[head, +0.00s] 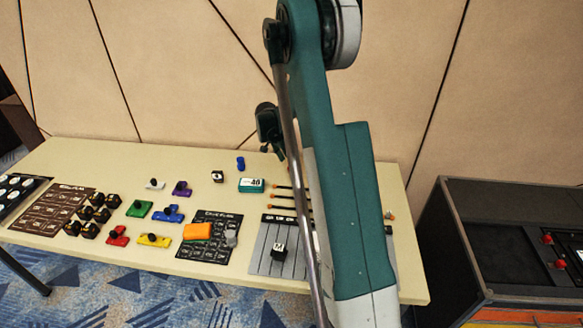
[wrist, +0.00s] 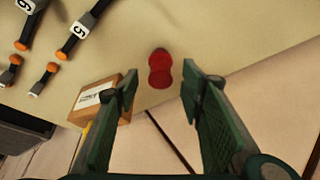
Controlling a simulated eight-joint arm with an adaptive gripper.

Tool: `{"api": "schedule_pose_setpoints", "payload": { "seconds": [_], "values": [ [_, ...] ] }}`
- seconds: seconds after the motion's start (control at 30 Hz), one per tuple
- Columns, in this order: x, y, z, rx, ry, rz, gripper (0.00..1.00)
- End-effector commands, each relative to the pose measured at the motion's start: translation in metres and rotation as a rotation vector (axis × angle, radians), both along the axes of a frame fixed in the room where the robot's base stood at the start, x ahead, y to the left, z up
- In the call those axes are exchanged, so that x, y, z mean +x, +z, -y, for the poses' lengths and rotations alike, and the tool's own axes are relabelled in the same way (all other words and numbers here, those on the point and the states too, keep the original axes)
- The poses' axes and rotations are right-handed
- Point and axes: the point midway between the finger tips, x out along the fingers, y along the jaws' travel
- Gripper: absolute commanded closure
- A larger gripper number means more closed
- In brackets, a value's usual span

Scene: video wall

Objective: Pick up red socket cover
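A small red object (wrist: 160,68), rounded and narrowed at its middle, lies on the cream table in the wrist view; it looks like the red socket cover. My gripper (wrist: 158,88) is open and empty, with its two green fingers on either side of the picture's middle. The red object lies just beyond the fingertips, roughly in line with the gap between them. I cannot tell the height of the fingers above the table. In the head view my arm covers that part of the table, and I cannot make out this red object there.
A cardboard box (wrist: 98,98) sits close to the left finger in the wrist view. Black rods with orange ends (wrist: 72,42) lie at upper left. In the head view, coloured blocks with black knobs (head: 153,240) cover the table's left half. A dark cabinet (head: 500,240) stands at right.

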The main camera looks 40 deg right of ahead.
Motion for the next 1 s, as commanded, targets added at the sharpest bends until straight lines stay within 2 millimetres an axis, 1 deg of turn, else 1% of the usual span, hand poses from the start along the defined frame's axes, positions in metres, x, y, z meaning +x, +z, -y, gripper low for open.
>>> {"api": "schedule_pose_setpoints", "payload": {
  "seconds": [0.03,0.2,0.4,0.97,1.0],
  "values": [
    [0.0,-0.006,0.002,0.0,-0.001,0.0,0.61],
    [0.002,-0.025,0.01,0.0,-0.001,0.0,0.61],
    [0.003,-0.038,0.015,0.0,0.0,0.0,0.61],
    [0.002,-0.039,0.016,0.0,0.0,0.0,0.61],
    [0.002,-0.039,0.016,0.0,0.0,0.0,0.62]
  ]
}}
